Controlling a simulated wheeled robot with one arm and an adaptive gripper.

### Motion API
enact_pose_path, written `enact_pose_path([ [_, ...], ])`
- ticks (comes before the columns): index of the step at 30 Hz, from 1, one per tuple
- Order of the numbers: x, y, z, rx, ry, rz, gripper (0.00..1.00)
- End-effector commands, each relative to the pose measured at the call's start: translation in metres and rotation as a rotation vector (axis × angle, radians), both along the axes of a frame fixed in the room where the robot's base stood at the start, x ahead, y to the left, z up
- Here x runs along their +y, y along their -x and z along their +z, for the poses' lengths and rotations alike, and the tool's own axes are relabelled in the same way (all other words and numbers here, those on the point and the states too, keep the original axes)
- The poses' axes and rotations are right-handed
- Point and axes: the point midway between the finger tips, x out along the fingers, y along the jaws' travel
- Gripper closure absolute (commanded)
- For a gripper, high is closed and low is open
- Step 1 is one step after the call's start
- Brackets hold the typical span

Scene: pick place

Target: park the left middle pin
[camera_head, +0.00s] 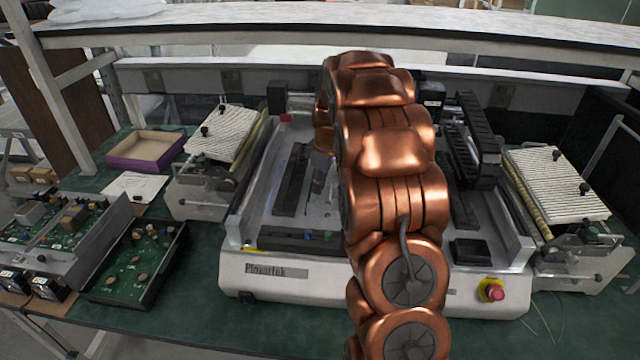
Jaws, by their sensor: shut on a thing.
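My gripper (317,184) shows only in part, as a small grey and dark shape at the left edge of my copper arm. It points down over the bed of the white machine (258,271), to the right of a long dark rail (293,180). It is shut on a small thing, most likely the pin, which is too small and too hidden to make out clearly. My arm hides the middle of the machine.
Ribbed white slanted units stand left (226,134) and right (556,184) of the machine. A red stop button (492,290) is at its front right. A purple-edged box (145,150) and circuit boards (137,262) lie left. A shelf (480,32) spans above.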

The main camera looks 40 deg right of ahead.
Motion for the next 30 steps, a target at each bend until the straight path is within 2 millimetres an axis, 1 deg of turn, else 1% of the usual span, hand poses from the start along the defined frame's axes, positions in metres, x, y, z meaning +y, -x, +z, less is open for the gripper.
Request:
enact_pose_path([
  [28,-0.0005,0.0,-0.0012,-0.001,0.001,0.0,1.0],
  [29,-0.0005,0.0,-0.0012,-0.001,0.001,0.0,0.85],
  [30,-0.0005,0.0,-0.0012,-0.001,0.001,0.0,0.8],
])
